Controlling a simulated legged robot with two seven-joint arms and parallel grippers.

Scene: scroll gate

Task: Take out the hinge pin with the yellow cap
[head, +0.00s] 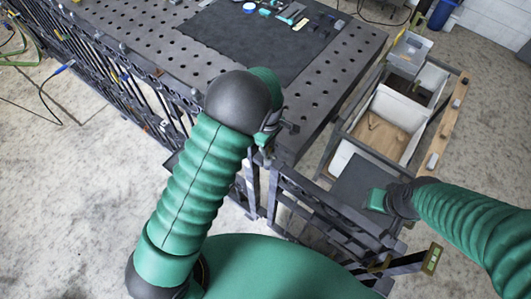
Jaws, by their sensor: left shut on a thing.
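The dark metal scroll gate (315,212) stands below the near corner of the perforated table. My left gripper (272,132) is at the top of the upright posts at the gate's left end, by the table corner. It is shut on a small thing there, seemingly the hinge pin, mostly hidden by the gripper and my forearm. I cannot make out a yellow cap. My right gripper (376,200) is beyond the gate's right part, apart from the left one. Its fingers are too small to tell open from shut.
The perforated dark table (340,75) carries a black mat (225,45) with small tools and parts. White bins (394,120) stand in a frame at the right. A dark bar with a yellow-edged end (432,258) juts out at lower right.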

